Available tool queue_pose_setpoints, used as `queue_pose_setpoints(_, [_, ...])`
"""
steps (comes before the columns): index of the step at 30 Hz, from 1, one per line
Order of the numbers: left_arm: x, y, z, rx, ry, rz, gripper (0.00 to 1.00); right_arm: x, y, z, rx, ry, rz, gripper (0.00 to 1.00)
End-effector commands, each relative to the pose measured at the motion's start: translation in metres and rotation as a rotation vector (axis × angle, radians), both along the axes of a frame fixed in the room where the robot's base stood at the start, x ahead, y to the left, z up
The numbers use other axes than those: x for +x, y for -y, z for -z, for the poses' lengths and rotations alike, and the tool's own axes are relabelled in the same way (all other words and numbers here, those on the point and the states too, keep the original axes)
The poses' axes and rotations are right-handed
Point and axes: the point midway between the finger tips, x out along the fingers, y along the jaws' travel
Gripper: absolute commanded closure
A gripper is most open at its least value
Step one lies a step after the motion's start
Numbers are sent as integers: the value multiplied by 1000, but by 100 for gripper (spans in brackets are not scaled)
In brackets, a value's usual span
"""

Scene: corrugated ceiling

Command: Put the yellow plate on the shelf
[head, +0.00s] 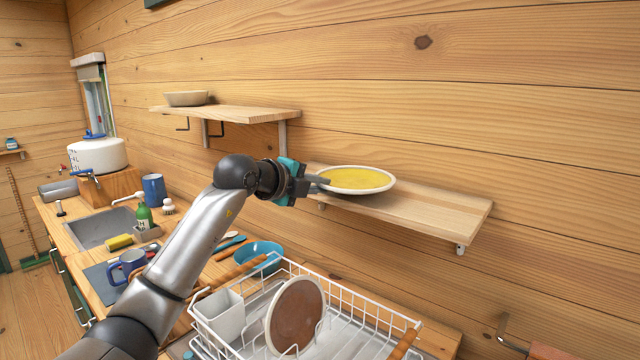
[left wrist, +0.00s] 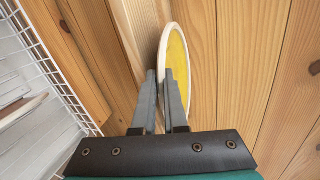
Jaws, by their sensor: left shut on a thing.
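The yellow plate (head: 357,180) has a white rim and lies roughly level at the left part of the lower wooden shelf (head: 440,212). Whether it touches the board or hovers just over it I cannot tell. My left gripper (head: 318,181) is shut on the plate's left edge in the head view. In the left wrist view the plate (left wrist: 176,72) shows beyond the two fingers (left wrist: 166,95), with its rim between them. My right gripper is in neither view.
An upper shelf (head: 240,114) with a bowl (head: 186,98) is on the wall at the left. The lower shelf's right part is bare.

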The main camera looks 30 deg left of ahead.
Motion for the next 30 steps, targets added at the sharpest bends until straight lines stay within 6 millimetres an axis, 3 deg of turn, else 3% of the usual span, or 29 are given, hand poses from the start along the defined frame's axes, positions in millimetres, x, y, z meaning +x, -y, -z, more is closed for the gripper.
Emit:
queue_pose_setpoints(29, [0, 0, 15, 0, 5, 0, 100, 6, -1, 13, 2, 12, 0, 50])
queue_pose_setpoints(30, [0, 0, 15, 0, 5, 0, 89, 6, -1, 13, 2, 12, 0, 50])
